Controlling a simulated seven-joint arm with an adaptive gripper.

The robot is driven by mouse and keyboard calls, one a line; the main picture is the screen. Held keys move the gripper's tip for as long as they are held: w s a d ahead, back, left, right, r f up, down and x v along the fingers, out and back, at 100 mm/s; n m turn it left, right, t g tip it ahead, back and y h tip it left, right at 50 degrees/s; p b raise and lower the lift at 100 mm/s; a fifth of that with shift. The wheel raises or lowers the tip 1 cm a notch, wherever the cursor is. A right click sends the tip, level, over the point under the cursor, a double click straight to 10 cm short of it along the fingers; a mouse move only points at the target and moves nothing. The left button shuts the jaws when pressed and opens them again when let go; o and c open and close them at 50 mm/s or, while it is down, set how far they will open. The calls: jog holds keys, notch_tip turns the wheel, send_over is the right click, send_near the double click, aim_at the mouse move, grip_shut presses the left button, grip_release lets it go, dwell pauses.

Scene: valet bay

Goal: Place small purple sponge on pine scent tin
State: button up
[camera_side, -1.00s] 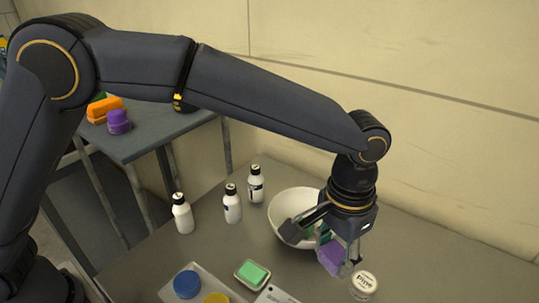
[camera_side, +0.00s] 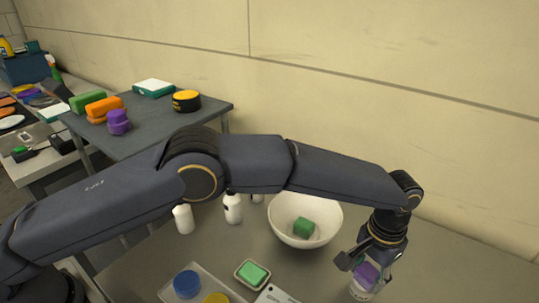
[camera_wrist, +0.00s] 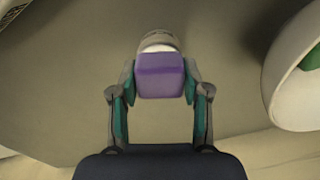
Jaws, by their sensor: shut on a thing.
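The small purple sponge (camera_side: 367,272) is between the fingers of my gripper (camera_side: 368,266), which is shut on it. In the wrist view the sponge (camera_wrist: 160,76) sits squarely between the two fingers of the gripper (camera_wrist: 160,82). The pine scent tin (camera_side: 359,291) is white with a pale lid and stands directly below the sponge in the side view. Its top is mostly hidden by the sponge and fingers. In the wrist view part of the tin (camera_wrist: 157,41) shows just beyond the sponge. I cannot tell whether sponge and tin touch.
A white bowl (camera_side: 285,232) holding a green cube (camera_side: 304,227) stands left of my gripper. White bottles (camera_side: 232,208) stand farther left. A green sponge in a dish (camera_side: 252,272) and a tray with blue and yellow round things (camera_side: 205,276) lie in front.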

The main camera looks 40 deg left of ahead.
jog(key=shift+f, duration=0.15)
jog(key=o, duration=0.8)
